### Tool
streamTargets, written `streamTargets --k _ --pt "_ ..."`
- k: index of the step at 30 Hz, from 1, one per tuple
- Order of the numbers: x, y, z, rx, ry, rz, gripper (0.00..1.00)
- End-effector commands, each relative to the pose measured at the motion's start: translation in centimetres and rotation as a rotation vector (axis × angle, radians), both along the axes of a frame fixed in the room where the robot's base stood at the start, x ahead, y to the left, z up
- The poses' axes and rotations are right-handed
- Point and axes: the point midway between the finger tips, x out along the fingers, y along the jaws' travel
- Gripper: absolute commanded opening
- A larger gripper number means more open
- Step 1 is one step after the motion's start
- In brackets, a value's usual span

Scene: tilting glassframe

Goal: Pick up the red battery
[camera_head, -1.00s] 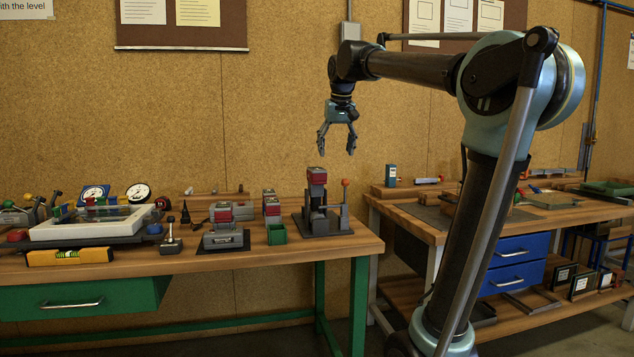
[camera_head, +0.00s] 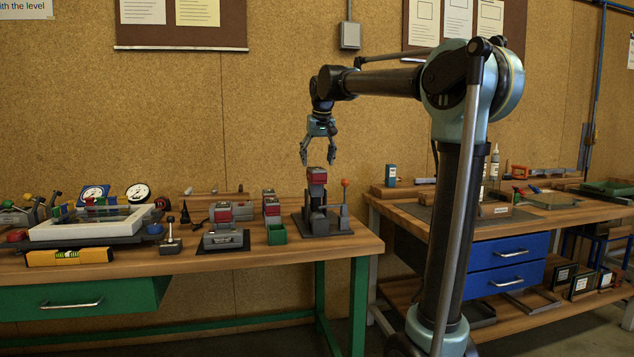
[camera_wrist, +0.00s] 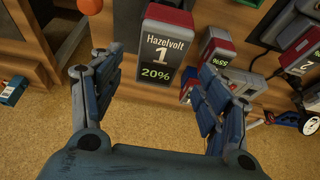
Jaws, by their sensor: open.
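A red-topped battery (camera_head: 317,176) with a grey lower part stands upright in a dark stand on the left bench. In the wrist view this battery (camera_wrist: 160,50) reads "Hazelvolt 1" and "20%" and lies between my fingers. My gripper (camera_head: 318,158) is open and empty, pointing down just above it. In the wrist view my gripper (camera_wrist: 157,72) shows a finger on each side, with no clear contact. Other red-and-grey batteries stand to the left: one (camera_head: 271,206) behind the green box and one (camera_head: 222,213) in a grey holder.
The dark stand (camera_head: 327,224) has an upright lever with an orange knob (camera_head: 345,183) right of the battery. A small green box (camera_head: 277,234) sits to the left. A framed tray (camera_head: 90,224) and a yellow level (camera_head: 70,257) lie further left. The space above the bench is open.

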Motion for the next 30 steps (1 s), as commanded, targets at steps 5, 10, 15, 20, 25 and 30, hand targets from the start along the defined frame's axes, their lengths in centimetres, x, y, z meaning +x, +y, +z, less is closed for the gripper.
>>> streamTargets --k 5,10,15,20,25,30 --pt "0.6 0.2 -1.6 0.0 0.0 0.0 0.69" --pt "0.9 0.2 -2.5 0.0 0.0 0.0 0.69" --pt "1.5 0.3 -4.7 0.0 0.0 0.001 0.69" --pt "2.1 0.4 -6.4 0.0 0.0 0.001 0.69" --pt "2.3 0.5 -7.0 0.0 0.0 0.001 0.69" --pt "2.3 0.5 -6.9 0.0 0.0 0.001 0.67"
